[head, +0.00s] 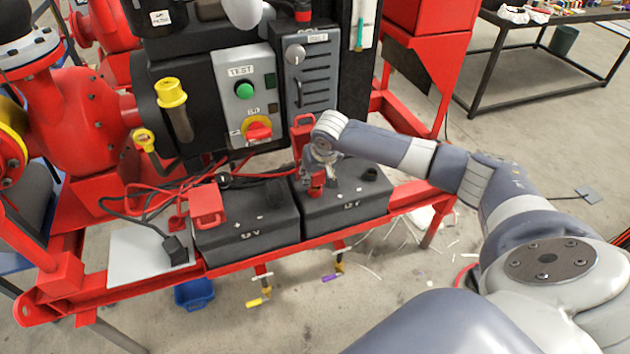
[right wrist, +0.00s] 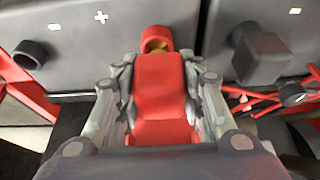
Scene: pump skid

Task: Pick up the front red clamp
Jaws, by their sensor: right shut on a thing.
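My right gripper (head: 320,168) is shut on the red clamp (right wrist: 162,85), low over the right battery (head: 345,208). In the right wrist view the red clamp lies between the two fingers (right wrist: 162,100). A red ring with a brass-coloured inside shows at its far end. In the head view a red part of the clamp (head: 316,182) shows below the fingers, close to the battery top. I cannot tell whether it touches a battery post. My left gripper is not in view.
A red piece with a handle (head: 303,140) stands upright just behind the gripper. A similar red piece (head: 207,205) sits on the left battery (head: 245,228). Red and black cables run behind the batteries. The control panel (head: 245,95) rises behind. A grey plate (head: 140,250) lies left.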

